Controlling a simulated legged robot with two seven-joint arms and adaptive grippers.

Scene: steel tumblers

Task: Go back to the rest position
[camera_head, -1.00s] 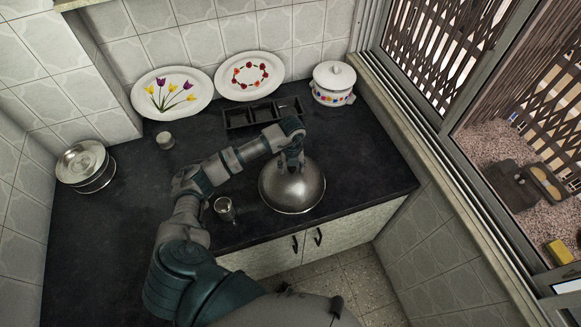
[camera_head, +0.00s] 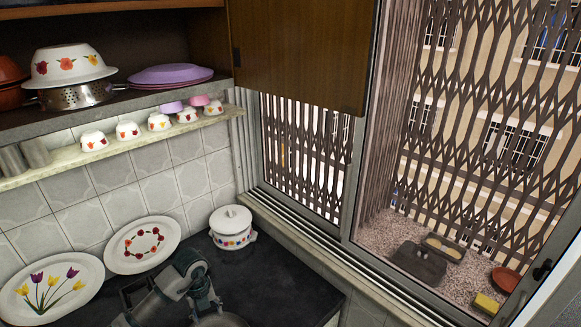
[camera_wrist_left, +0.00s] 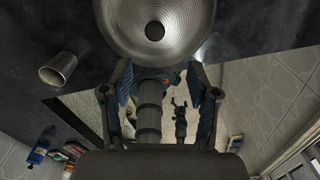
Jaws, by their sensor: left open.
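My left gripper (camera_head: 207,303) is low in the head view, above the dark counter. In the left wrist view its two fingers (camera_wrist_left: 160,88) are apart with nothing held between them. A round steel dome (camera_wrist_left: 178,38) lies just beyond the fingertips; whether they touch it is unclear. A steel tumbler (camera_wrist_left: 58,69) stands to the left of the dome in the left wrist view. My right gripper is not seen in the head view.
Two flowered plates (camera_head: 52,290) (camera_head: 142,245) lean on the tiled wall. A white lidded pot (camera_head: 231,228) stands in the counter corner by the window. A shelf (camera_head: 120,146) above holds small bowls and steel tumblers (camera_head: 36,153). The counter right of my arm (camera_head: 285,290) is clear.

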